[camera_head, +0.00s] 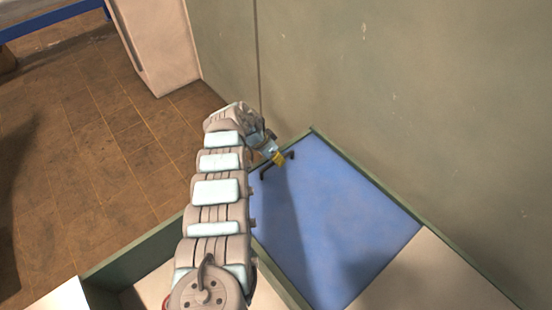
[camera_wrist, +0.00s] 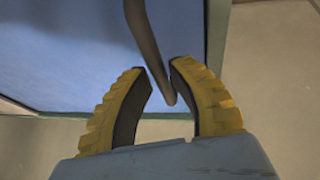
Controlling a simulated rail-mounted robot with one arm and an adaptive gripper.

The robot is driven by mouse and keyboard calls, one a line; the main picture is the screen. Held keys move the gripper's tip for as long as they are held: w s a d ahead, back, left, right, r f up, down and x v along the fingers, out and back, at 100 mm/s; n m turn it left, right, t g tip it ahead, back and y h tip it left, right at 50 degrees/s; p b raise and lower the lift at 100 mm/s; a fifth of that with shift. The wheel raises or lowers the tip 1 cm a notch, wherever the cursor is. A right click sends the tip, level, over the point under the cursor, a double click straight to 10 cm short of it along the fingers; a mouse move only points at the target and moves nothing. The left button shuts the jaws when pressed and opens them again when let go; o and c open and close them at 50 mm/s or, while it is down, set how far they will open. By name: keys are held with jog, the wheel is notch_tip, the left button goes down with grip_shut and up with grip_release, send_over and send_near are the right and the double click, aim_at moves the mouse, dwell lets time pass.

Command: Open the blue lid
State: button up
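The blue lid (camera_head: 335,215) is a flat panel lying shut in a green-framed box top beside the wall. A dark bar handle (camera_head: 290,154) stands at its far left edge. My gripper (camera_head: 279,158), with yellow fingers, is at this handle and hides part of it. In the wrist view, my gripper (camera_wrist: 160,72) is open, and the end of the dark handle (camera_wrist: 146,38) reaches between its fingers, nearer the right one. I cannot tell whether a finger touches it. The blue lid (camera_wrist: 60,50) fills the upper left there.
A green-grey wall (camera_head: 400,90) rises behind the lid. A beige panel (camera_head: 430,275) adjoins the lid at lower right. The green box rim (camera_head: 140,245) runs along the left. A pale cabinet (camera_head: 160,45) stands at upper left, with open brown tiled floor (camera_head: 100,150) before it.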

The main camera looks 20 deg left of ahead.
grip_shut()
jog(key=shift+p, duration=0.35)
